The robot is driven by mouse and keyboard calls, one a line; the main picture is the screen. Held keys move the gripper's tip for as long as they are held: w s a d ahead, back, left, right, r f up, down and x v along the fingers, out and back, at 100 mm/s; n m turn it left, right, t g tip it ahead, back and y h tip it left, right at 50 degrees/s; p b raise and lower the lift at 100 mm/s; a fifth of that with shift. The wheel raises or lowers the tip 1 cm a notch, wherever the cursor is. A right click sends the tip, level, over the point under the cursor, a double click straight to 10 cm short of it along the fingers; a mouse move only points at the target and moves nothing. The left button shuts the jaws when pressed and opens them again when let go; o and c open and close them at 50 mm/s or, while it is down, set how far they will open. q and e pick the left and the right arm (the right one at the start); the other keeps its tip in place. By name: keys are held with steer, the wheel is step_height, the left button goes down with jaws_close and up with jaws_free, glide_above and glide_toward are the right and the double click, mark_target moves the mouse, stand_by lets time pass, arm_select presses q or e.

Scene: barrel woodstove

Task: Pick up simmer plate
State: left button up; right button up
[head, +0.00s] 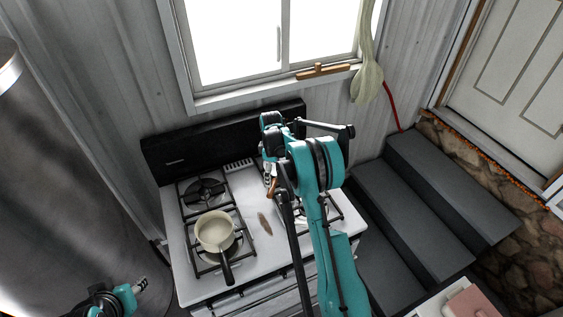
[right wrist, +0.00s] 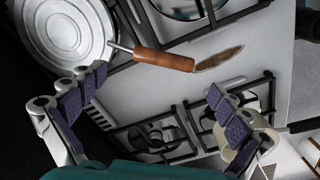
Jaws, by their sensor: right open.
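The simmer plate (right wrist: 62,32), a round ridged grey metal disc with a wooden handle (right wrist: 163,60), shows at the upper left of the right wrist view. In the head view my right arm hides most of it; a bit of brown handle (head: 272,187) shows. My right gripper (right wrist: 158,104) is open, its purple-padded fingers spread wide with nothing between them. The handle lies beyond the fingertips, toward the top of the wrist view. In the head view the right gripper (head: 268,178) is over the stove's back middle. My left gripper (head: 140,286) is at the lower left; its jaws are unclear.
A cream pan (head: 215,231) with a dark handle sits on the left burners of the white stove (head: 252,262). A brown elongated patch (head: 265,224) shows on the stovetop. The black backguard (head: 220,143) rises behind. Dark steps (head: 425,205) stand to the right.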

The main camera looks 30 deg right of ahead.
mark_target(273, 185)
step_height(273, 185, down, 7)
steer(key=shift+a+r+p, duration=0.1)
steer(key=shift+a+p, duration=0.05)
steer(key=shift+p, duration=0.2)
steer(key=shift+c, duration=0.3)
steer(key=c, duration=1.7)
steer(key=shift+r, duration=0.1)
steer(key=shift+r, duration=0.1)
